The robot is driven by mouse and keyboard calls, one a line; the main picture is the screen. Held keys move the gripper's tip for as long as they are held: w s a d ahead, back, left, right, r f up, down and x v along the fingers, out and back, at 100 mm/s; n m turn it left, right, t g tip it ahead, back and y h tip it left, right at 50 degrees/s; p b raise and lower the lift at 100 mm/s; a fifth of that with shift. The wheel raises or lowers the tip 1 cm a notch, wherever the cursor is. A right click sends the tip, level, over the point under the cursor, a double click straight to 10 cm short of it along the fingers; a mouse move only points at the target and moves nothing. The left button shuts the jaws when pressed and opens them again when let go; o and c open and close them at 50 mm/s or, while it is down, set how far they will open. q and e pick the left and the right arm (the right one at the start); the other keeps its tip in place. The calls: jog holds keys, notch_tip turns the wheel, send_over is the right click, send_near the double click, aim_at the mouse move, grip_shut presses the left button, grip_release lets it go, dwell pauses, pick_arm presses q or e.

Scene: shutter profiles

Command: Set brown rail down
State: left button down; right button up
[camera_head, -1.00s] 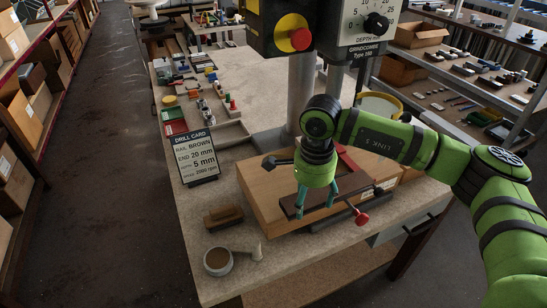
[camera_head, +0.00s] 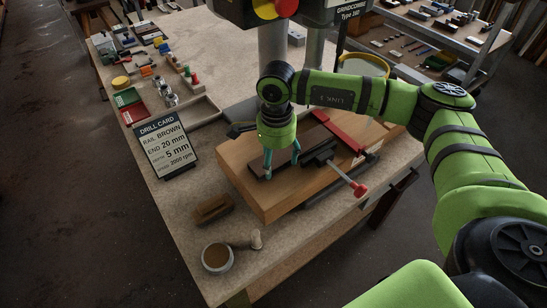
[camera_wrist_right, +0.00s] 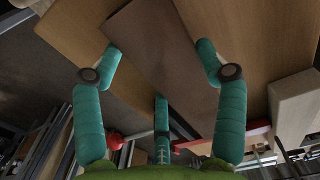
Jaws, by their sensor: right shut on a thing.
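The brown rail (camera_head: 284,157) is a dark, flat bar over the top of the light wooden block (camera_head: 245,182) on the bench. My right gripper (camera_head: 281,166) points down and is shut on the rail, with a teal finger on either side. In the right wrist view the rail (camera_wrist_right: 165,60) runs between the teal fingers (camera_wrist_right: 160,65), above lighter wood. I cannot tell whether the rail touches the block. A dark clamp with a red-knobbed handle (camera_head: 360,190) is just right of the gripper. My left gripper is not in view.
A drill card (camera_head: 166,145) stands left of the block, reading rail brown, end 20 mm, depth 5 mm. A small brown brush-like block (camera_head: 213,208) and a cup (camera_head: 217,258) are near the front left. The drill press column (camera_head: 272,55) rises behind.

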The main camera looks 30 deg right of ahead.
jog(key=shift+w, duration=0.2)
jog(key=o, duration=1)
jog(key=shift+s+d, duration=0.1)
jog(key=shift+s, duration=0.1)
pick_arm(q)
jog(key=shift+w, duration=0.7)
pick_arm(e)
jog(key=shift+r, duration=0.2)
notch_tip(320, 180, up, 6)
jog(key=b, duration=0.2)
jog(key=shift+b, duration=0.35)
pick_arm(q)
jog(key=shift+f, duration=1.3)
pick_arm(e)
jog(key=shift+r, duration=0.65)
